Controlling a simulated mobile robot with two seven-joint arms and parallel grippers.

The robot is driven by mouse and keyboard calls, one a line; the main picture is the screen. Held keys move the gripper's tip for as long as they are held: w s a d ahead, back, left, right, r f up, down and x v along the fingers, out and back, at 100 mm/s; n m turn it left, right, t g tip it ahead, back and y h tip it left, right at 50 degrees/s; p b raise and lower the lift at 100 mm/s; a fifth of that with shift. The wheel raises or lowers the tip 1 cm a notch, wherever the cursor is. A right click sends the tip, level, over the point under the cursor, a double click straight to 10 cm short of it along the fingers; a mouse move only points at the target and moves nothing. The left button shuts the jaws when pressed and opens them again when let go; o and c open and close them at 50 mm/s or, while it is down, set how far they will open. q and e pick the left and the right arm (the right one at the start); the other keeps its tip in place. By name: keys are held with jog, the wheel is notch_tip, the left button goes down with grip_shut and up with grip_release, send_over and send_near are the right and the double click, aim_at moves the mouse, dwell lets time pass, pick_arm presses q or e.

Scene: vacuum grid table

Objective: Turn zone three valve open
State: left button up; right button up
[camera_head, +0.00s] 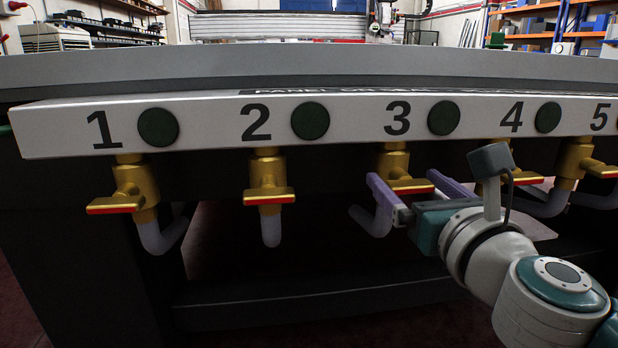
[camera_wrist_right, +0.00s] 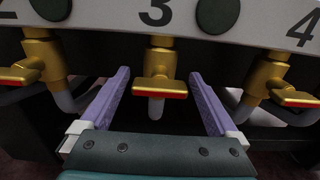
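The zone three valve (camera_head: 394,162) is a brass body with a red-edged handle, under the number 3 on the white panel. Its handle (camera_wrist_right: 160,88) lies crosswise in the right wrist view, with a pale pipe (camera_wrist_right: 156,108) below it. My right gripper (camera_head: 405,186) is open, with its purple fingers on either side of the valve handle. In the right wrist view the fingers (camera_wrist_right: 160,85) show a gap from the handle on both sides. My left gripper is not in view.
Valve 2 (camera_head: 267,180) and valve 1 (camera_head: 133,187) hang to the left, and valve 4 (camera_wrist_right: 270,80) is close on the right. The panel (camera_head: 210,127) with green round discs runs above. A dark beam (camera_head: 300,300) lies below.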

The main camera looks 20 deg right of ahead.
jog(key=c, duration=1.1)
